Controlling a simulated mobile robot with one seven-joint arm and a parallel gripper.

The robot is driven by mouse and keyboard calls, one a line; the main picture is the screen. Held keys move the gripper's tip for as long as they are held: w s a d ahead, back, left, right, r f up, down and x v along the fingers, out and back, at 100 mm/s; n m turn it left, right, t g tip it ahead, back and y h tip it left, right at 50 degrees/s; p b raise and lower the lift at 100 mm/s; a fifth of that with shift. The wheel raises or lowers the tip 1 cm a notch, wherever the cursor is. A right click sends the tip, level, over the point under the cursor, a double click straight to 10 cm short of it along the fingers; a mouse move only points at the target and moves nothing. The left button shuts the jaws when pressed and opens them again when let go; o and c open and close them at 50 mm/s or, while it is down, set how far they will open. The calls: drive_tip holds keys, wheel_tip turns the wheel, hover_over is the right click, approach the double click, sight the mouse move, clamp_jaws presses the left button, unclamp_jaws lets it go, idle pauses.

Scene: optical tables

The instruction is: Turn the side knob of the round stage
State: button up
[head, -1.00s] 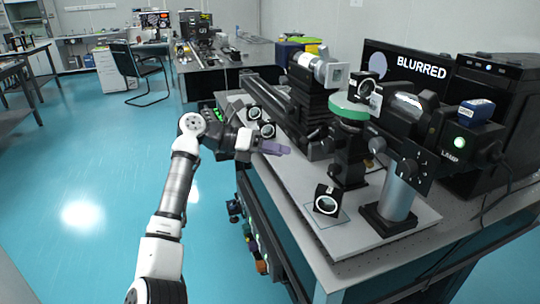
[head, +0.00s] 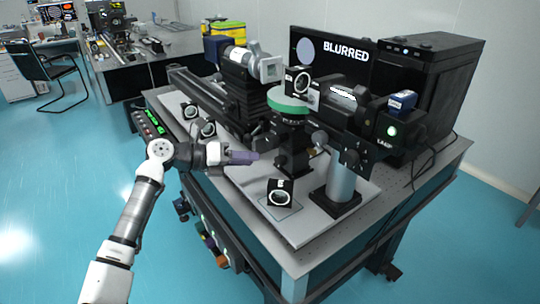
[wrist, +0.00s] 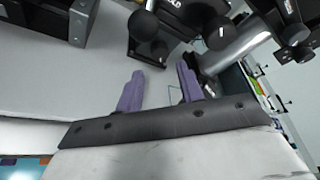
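The round stage has a green-rimmed disc (head: 288,103) on a black post, on the grey breadboard of the front optical table. A dark round side knob (head: 319,137) sticks out at the right of its post, below the disc. My gripper (head: 250,157) is left of the post, at about mid-post height, apart from the knob. In the wrist view its two purple fingers (wrist: 160,88) stand apart with nothing between them. Dark rounded knobs (wrist: 143,25) show beyond the fingertips there; I cannot tell which is the stage's side knob.
A mirror mount (head: 280,199) stands on the breadboard in front of the stage. A silver post (head: 341,182) with the lamp assembly (head: 389,127) is at right. A long black rail (head: 205,91) lies behind my gripper. The blue floor is open at left.

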sight(276, 161)
drive_tip(key=p+x, duration=0.2)
drive_tip(key=x, duration=0.6)
drive_tip(key=shift+c, duration=0.2)
drive_tip(key=shift+a, duration=0.1)
drive_tip(key=c, duration=0.7)
drive_tip(key=shift+o, duration=0.2)
drive_tip(key=shift+w+f+n+b, duration=0.1)
drive_tip(key=shift+f+n+b, duration=0.1)
drive_tip(key=shift+n+b, duration=0.3)
drive_tip(key=shift+r, duration=0.2)
drive_tip(key=o, duration=0.7)
drive_tip(key=shift+a, duration=0.15)
drive_tip(key=b+v, duration=0.4)
drive_tip(key=v, duration=0.9)
drive_tip(key=shift+a, duration=0.35)
